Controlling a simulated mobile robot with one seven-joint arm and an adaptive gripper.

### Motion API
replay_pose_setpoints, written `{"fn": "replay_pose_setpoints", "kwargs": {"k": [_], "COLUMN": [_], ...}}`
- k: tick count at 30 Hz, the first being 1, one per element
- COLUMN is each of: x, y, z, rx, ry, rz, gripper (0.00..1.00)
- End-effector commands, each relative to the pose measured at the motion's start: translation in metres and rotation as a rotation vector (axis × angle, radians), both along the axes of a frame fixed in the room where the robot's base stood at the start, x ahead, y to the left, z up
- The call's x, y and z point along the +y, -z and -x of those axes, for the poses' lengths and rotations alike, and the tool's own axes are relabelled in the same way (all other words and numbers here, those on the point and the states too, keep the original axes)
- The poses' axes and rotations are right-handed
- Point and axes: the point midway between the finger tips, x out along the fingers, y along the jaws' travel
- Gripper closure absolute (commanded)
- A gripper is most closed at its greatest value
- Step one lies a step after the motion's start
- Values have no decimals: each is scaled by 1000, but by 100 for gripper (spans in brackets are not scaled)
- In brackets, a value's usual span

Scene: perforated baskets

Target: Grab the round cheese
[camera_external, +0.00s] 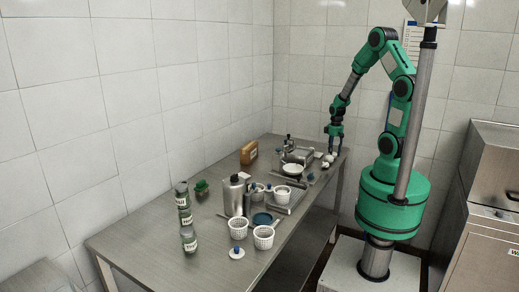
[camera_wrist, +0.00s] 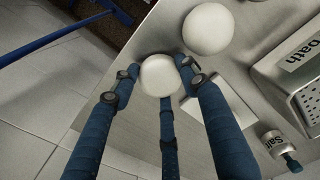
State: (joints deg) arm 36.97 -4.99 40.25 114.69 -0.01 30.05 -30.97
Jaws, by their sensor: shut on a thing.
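A round white cheese (camera_wrist: 158,76) sits between my gripper's fingers (camera_wrist: 158,68) in the wrist view, close to the table's edge. The blue fingers are shut on it from both sides, with a third finger below it in the picture. A second, larger-looking round white thing (camera_wrist: 208,28) lies on the table just beyond, apart from the fingers. In the external view my gripper (camera_external: 334,142) points down at the far right end of the table, with small white round things (camera_external: 327,160) just below it. I cannot tell there whether the held cheese touches the table.
The steel table (camera_external: 140,240) carries perforated white baskets (camera_external: 263,237), a metal bottle (camera_external: 234,196), labelled jars (camera_external: 188,238) and a brown box (camera_external: 249,153).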

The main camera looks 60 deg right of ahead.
Motion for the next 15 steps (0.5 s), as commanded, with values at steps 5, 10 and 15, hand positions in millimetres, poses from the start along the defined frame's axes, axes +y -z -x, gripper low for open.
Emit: {"fn": "replay_pose_setpoints", "kwargs": {"k": [5,10,15], "x": [0,8,27], "y": [-19,-32,-36], "z": [0,12,38], "rx": [-1,1,0], "ry": [0,0,0], "rz": [1,-1,0], "gripper": [83,83,83]}}
